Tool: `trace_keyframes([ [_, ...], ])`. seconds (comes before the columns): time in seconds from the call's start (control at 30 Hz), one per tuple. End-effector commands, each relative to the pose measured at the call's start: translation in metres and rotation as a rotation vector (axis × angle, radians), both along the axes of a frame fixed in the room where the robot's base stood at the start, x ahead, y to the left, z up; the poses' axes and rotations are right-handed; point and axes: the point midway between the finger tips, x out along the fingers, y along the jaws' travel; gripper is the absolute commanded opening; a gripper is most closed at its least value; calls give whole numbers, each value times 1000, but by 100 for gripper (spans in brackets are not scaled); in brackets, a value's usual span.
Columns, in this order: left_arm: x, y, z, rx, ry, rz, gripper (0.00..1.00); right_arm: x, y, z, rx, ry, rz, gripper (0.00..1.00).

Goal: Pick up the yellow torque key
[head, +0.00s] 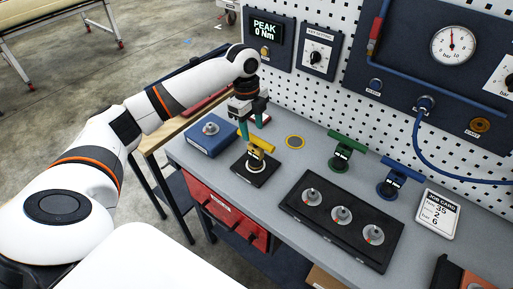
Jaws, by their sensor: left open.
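The yellow torque key (262,145) stands on a small black base (255,171) on the grey bench. Its T-handle lies across the top. My left gripper (251,125) points down just above the key with its teal fingertips apart. The fingertips are close to the yellow handle, and I cannot tell whether they touch it. A green torque key (346,144) and a blue torque key (396,178) stand further right on the bench. My right gripper is not in view.
A black tray (288,203) with several grey round fittings lies at the front of the bench. A blue block (200,143) stands left of the key. A job card (437,214) is at the right. A pegboard with gauges and a hose rises behind.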

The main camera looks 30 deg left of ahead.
Motion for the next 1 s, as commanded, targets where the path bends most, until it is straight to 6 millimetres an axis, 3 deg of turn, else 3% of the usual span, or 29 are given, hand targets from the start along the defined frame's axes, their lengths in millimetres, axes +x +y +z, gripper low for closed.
trace_keyframes([
  [0.17, 0, -3, -18, 0, 0, -1, 47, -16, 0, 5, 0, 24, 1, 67],
  [0.33, -1, -7, -31, -1, 4, -1, 47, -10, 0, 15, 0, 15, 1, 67],
  [0.6, -2, -13, -68, 0, 0, 1, 47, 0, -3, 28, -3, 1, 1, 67],
  [0.87, -2, -13, -73, 1, -1, -1, 47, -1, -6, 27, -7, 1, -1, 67],
  [1.0, -2, -13, -72, 1, -2, 0, 28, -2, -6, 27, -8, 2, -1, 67],
])
